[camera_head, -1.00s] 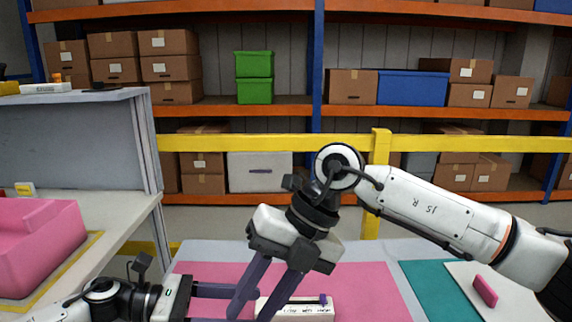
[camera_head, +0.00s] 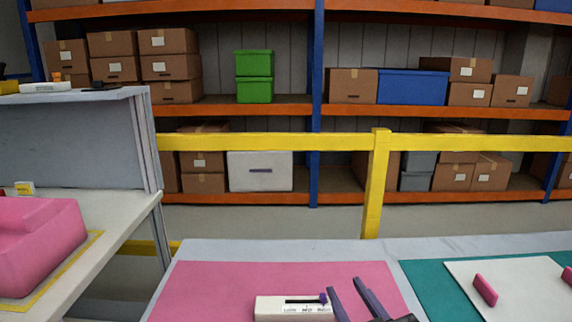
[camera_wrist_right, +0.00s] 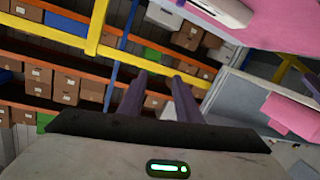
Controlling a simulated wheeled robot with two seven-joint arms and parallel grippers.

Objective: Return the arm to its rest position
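My right gripper (camera_head: 345,283) shows at the bottom edge of the head view, right of a white module. Its two dark purple fingers are apart with nothing between them. In the right wrist view the same fingers (camera_wrist_right: 159,78) point toward the shelves and hold nothing. The white module (camera_head: 275,309), with a slot and a purple slider knob (camera_head: 323,298) at the slot's right end, lies on the pink mat (camera_head: 220,285). The module also shows at the top of the right wrist view (camera_wrist_right: 228,10).
A yellow rail (camera_head: 270,142) runs behind the table, before shelves of boxes. A side bench on the left holds a pink bin (camera_head: 45,250). On the right, a white board (camera_head: 520,292) with pink pieces lies on a teal mat (camera_head: 425,280).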

